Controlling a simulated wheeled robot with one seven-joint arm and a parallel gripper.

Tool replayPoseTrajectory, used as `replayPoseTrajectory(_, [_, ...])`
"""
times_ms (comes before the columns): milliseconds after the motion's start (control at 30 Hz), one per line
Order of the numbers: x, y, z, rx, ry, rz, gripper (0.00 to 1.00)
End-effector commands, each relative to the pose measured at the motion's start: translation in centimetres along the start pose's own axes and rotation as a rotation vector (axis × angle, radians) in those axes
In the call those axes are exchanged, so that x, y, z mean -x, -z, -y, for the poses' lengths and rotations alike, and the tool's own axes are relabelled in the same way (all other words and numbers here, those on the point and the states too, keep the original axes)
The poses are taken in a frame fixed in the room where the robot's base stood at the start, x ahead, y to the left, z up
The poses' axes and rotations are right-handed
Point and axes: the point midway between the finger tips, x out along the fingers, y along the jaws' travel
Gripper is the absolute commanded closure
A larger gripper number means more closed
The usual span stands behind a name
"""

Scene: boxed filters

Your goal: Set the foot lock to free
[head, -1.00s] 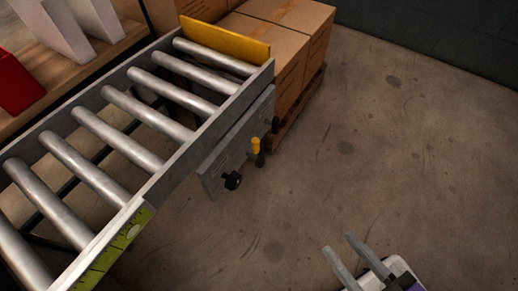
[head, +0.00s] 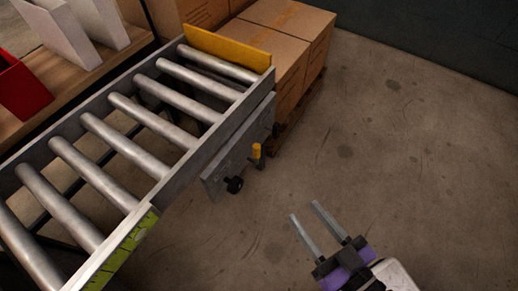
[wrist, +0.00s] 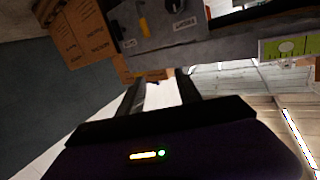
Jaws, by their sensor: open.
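A grey control plate (head: 217,175) is fixed to the near side of the roller conveyor. It carries a yellow-tipped lever (head: 257,152), a black knob (head: 235,185) and a second black part (head: 276,130) at its far end. In the wrist view the plate (wrist: 160,38), yellow lever (wrist: 144,27) and black knob (wrist: 175,6) show at the top. The labels are too small to read, so I cannot tell which control is the foot lock. My gripper (head: 305,210) is open and empty, right of and nearer than the plate, not touching it.
The roller conveyor (head: 195,165) has a yellow end stop (head: 228,49) and a green label (head: 125,250). Cardboard boxes (head: 283,45) stand on a pallet behind its end. A red bin (head: 22,88) sits on a shelf at left. The concrete floor (head: 410,150) at right is clear.

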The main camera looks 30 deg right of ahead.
Motion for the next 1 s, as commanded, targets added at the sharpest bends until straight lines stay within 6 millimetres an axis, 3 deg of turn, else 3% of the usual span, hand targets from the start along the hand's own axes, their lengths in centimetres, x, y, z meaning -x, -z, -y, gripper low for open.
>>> replayPoseTrajectory(300, [-11.2,-2.1,0.6,-0.041,0.000,-0.118,0.59])
replayPoseTrajectory(500, [-16.6,-4.7,0.0,-0.029,-0.055,-0.128,0.59])
replayPoseTrajectory(600, [-17.0,-7.4,-1.2,0.000,-0.099,-0.096,0.59])
replayPoseTrajectory(667, [-16.6,-8.2,-1.7,0.022,-0.116,-0.084,0.59])
replayPoseTrajectory(833, [-17.2,-7.8,-1.9,0.063,-0.126,-0.093,0.59])
replayPoseTrajectory(1000, [-19.5,-7.7,-2.2,0.062,-0.126,-0.095,0.59])
